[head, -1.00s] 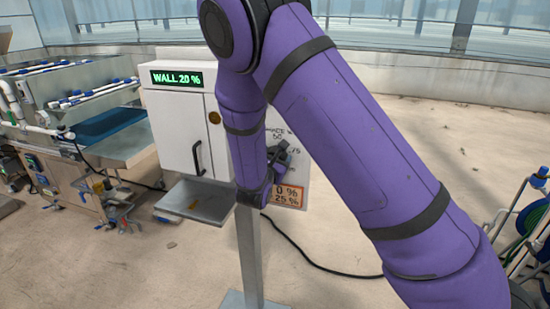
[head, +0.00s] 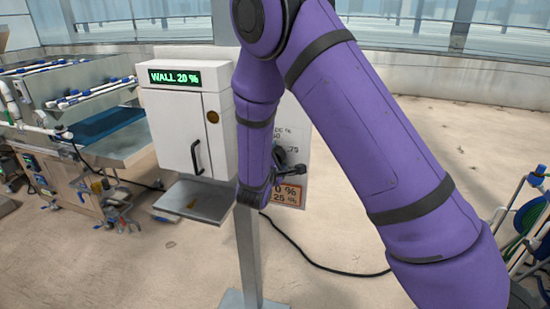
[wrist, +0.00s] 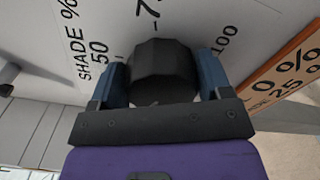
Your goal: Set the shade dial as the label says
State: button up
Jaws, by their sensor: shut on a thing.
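The shade dial is a black faceted knob (wrist: 165,72) on a pale panel (wrist: 120,15). My gripper (wrist: 163,80) has its blue fingers on both sides of the knob, shut on it. Printed around the knob are "SHADE %", 50, 75 and 100; the knob's pointer cannot be made out. An orange label (wrist: 285,85) at the right shows parts of "0 %" and "25 %", its left part cut off. In the head view my gripper (head: 290,178) is at the panel, and my arm hides part of the label (head: 290,194).
The white cabinet (head: 180,125) left of my arm has a green display (head: 175,77) reading "WALL 20 %" and a grey shelf (head: 195,200) below. A workbench (head: 75,150) stands at the left and a hose reel (head: 535,215) at the right. A black cable lies on the floor.

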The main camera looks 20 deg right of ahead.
jog(key=shift+f+m, duration=0.1)
jog(key=shift+m, duration=0.2)
dwell(0.4)
jog(key=o, duration=0.9)
jog(key=shift+c, duration=0.2)
jog(key=v, duration=1.1)
